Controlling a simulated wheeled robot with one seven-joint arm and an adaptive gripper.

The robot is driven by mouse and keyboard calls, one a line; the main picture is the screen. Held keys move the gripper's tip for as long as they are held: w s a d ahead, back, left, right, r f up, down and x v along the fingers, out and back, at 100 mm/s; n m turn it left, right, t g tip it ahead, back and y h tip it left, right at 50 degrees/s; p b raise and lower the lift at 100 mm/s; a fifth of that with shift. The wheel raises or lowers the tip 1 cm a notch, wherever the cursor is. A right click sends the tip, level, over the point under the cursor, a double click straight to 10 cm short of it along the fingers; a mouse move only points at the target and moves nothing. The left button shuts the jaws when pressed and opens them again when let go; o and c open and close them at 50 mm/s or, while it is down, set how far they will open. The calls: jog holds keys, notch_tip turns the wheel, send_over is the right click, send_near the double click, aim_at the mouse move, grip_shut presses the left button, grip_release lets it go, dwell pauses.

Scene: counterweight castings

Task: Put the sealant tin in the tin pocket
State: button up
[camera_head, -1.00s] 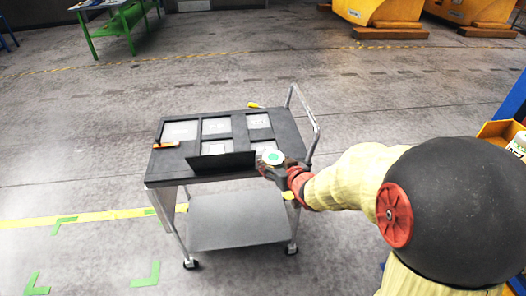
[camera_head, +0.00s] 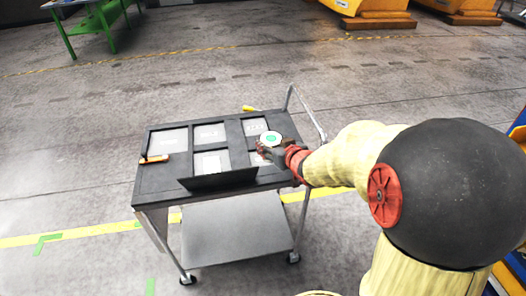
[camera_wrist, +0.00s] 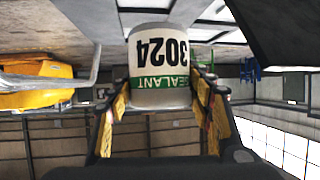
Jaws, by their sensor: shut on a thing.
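The sealant tin (camera_head: 271,139) is white with a green spot on top and is held over the right side of the tray. In the wrist view the tin (camera_wrist: 160,62) shows upside down, with "3024" and a green SEALANT band. My gripper (camera_head: 272,149) is shut on it, with a finger on each side. The black tray (camera_head: 155,187) on the cart has several pale-floored pockets. The tin and gripper partly cover the right-hand front pocket (camera_head: 257,158); the right-hand back pocket (camera_head: 255,126) is just behind them. The pocket labels are too small to read.
A black upright panel (camera_head: 218,180) stands along the tray's front edge. An orange object (camera_head: 154,159) lies at the tray's left edge, and a yellow one (camera_head: 248,108) is at the back. The cart handle (camera_head: 308,112) rises at the right, close to my arm.

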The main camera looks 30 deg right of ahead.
jog(key=shift+w+d+f+b, duration=0.55)
jog(key=shift+w+f+b, duration=0.45)
jog(key=shift+w+f, duration=0.9)
jog(key=shift+w+d+f+b, duration=0.55)
jog(key=shift+w+f+b, duration=0.5)
jog(key=shift+w+f, duration=0.8)
jog(key=shift+w+d+f+b, duration=0.55)
jog(key=shift+w+f+b, duration=0.45)
jog(key=shift+w+f, duration=0.85)
jog(key=shift+s+f, duration=0.25)
jog(key=shift+f, duration=0.15)
jog(key=o, duration=1.4)
